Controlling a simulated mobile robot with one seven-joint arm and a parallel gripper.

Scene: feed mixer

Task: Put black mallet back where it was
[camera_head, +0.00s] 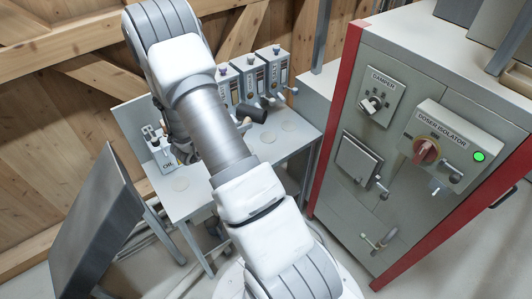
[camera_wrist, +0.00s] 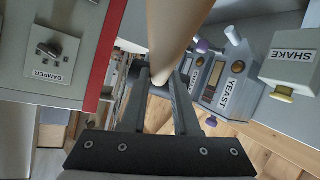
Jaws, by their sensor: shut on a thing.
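The black mallet's dark cylindrical head (camera_head: 252,112) shows in the head view just right of my arm, above the grey table and in front of the dispensers. A bit of its pale handle shows beside my arm. In the wrist view the tan wooden handle (camera_wrist: 176,35) runs from the top edge down between my fingers. My gripper (camera_wrist: 162,78) is shut on this handle. No empty holder for the mallet can be made out.
The grey table (camera_head: 190,202) has pale round spots and a row of dispensers (camera_head: 276,68) at its back. An OIL unit (camera_head: 162,152) stands left. The red-edged control cabinet (camera_head: 345,205) stands close on the right. A dark tilted panel (camera_head: 100,225) is at left.

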